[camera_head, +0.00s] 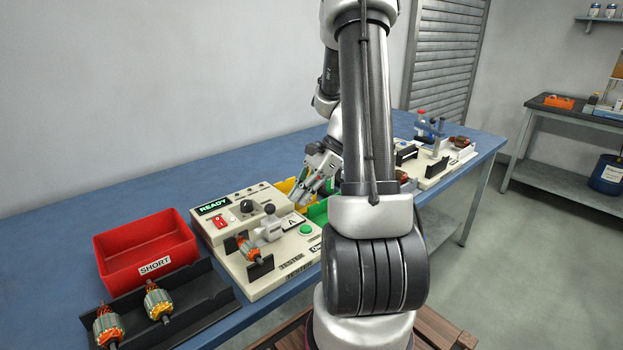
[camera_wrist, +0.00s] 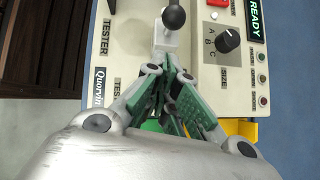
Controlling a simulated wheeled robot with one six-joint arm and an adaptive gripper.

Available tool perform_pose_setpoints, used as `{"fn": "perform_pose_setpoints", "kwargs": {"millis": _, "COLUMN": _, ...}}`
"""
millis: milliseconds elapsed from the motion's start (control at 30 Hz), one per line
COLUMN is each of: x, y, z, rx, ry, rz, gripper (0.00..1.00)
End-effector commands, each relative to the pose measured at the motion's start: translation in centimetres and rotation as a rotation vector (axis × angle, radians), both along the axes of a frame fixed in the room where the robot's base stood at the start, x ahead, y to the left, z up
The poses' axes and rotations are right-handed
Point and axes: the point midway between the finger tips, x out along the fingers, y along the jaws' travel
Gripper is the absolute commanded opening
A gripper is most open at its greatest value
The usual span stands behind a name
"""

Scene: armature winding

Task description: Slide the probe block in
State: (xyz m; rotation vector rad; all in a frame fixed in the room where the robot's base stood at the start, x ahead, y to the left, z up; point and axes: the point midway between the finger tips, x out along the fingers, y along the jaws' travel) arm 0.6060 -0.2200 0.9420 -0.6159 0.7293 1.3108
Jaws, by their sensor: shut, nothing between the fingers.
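The tester (camera_head: 275,283) is a cream box on the blue bench with a lit READY display (camera_head: 213,207). A light grey probe block (camera_head: 268,230) with a dark ball knob stands on its top, just right of an armature (camera_head: 247,248) lying across black supports. In the wrist view the dark ball knob (camera_wrist: 174,17) sits at the top, and the block's pale body lies just beyond my fingertips. My gripper (camera_wrist: 172,72) is shut and empty, with its green-padded fingers together close to the block. I cannot tell whether they touch it.
A red SHORT bin (camera_head: 145,250) and a black rack (camera_head: 205,296) with two armatures are at the left. Yellow (camera_head: 286,186) and green (camera_head: 318,213) bins stand beyond the tester. Another fixture (camera_head: 440,165) is at the far right. My arm hides the middle bench.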

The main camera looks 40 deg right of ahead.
Motion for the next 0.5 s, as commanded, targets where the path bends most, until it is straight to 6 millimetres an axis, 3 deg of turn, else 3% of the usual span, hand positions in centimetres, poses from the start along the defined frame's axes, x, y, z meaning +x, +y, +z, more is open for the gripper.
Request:
{"fn": "perform_pose_setpoints", "kwargs": {"millis": 200, "x": 0.5, "y": 2.8, "z": -0.4, "rx": 0.0, "ry": -0.002, "rz": 0.002, "gripper": 0.0}}
{"fn": "perform_pose_setpoints", "kwargs": {"millis": 500, "x": 0.6, "y": 3.5, "z": -0.5, "rx": 0.0, "ry": -0.003, "rz": 0.0, "gripper": 0.0}}
